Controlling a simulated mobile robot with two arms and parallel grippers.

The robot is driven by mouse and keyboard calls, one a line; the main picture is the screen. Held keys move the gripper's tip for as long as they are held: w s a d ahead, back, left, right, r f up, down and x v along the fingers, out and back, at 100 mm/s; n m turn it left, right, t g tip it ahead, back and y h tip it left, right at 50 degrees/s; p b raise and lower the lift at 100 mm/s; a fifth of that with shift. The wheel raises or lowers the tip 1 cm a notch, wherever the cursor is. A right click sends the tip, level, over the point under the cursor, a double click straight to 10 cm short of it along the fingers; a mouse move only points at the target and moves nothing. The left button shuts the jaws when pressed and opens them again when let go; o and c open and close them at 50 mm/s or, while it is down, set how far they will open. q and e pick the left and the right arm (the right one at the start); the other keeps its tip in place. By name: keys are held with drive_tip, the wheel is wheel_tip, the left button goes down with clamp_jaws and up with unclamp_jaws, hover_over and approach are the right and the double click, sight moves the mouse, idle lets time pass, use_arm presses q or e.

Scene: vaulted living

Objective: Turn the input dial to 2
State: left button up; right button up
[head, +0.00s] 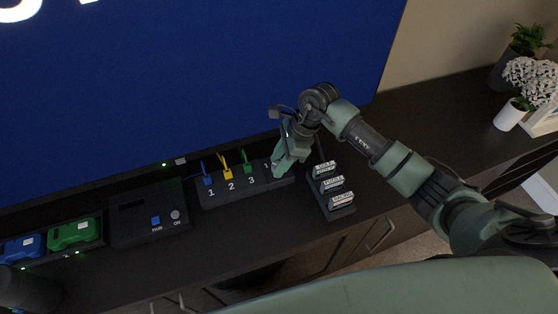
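A dark input box (222,192) sits on the cabinet below the big screen. Its face carries the white labels 1, 2 and 3, with a blue, a yellow and a green plug standing behind them. My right gripper (280,171) reaches down over the right end of this box. A small white mark shows just left of the fingers. The dial itself cannot be made out; the gripper covers that end of the box. Whether the fingers are open or shut on something there cannot be told. My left gripper is not in view.
A dark console (148,219) with a blue PAIR button and a grey ON knob stands left of the box. Blue and green controllers (74,233) sit farther left. A rack of labelled cartridges (333,186) stands close right of my gripper. Plants (530,78) stand far right.

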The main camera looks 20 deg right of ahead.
clamp_jaws()
drive_tip(key=shift+m, duration=0.4)
drive_tip(key=m+t, duration=0.1)
drive_tip(key=m, duration=0.2)
drive_tip(key=shift+s+h, duration=0.1)
drive_tip(key=shift+h, duration=0.3)
drive_tip(key=shift+a+m+t+h, duration=0.1)
drive_tip(key=shift+m+t+h, duration=0.25)
drive_tip(key=shift+m, duration=0.9)
drive_tip(key=shift+m+t+h, duration=0.15)
drive_tip(key=shift+m+t, duration=0.4)
drive_tip(key=shift+m, duration=0.7)
drive_tip(key=shift+o, duration=2.4)
unclamp_jaws()
